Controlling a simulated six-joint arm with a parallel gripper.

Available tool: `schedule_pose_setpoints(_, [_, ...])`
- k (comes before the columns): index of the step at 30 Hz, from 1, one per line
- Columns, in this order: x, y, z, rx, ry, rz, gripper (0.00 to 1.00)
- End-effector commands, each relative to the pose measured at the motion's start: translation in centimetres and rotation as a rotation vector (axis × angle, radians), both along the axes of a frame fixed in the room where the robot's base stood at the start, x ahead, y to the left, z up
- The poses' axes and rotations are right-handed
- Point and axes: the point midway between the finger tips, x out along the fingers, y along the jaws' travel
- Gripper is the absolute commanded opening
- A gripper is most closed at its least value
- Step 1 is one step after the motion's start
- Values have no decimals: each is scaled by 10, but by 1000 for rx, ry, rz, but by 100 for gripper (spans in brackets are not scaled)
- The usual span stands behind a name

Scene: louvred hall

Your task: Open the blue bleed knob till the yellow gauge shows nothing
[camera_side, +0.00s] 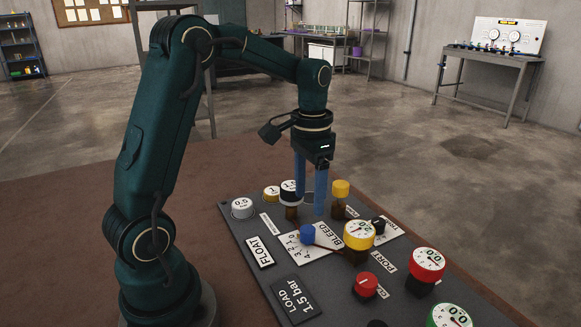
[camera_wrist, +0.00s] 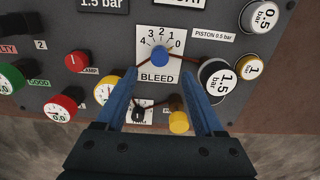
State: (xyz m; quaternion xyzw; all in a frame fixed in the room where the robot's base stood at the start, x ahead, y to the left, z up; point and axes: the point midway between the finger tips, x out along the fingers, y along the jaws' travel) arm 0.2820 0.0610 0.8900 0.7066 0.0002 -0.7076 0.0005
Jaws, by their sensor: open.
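The blue bleed knob (camera_side: 307,233) sits on a white BLEED plate (camera_side: 300,248) numbered 0 to 4. In the wrist view the knob (camera_wrist: 160,55) lies ahead, between and just beyond my fingertips. Its pointer setting is too small to tell. A yellow-rimmed gauge (camera_side: 359,231) stands right of the knob in the side view; my left finger partly covers this gauge (camera_wrist: 102,88) in the wrist view. Its needle is not clear. My gripper (camera_side: 309,209) is open and empty, pointing down above the panel, apart from the knob.

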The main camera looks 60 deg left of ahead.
Motion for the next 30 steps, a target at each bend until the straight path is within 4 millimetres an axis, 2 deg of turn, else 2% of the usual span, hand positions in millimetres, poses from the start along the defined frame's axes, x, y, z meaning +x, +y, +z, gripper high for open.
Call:
schedule_pose_setpoints(18, [-1,-1,-80,-1,1,-1,70])
schedule_pose_setpoints(30, [0,-1,-87,0,-1,-1,70])
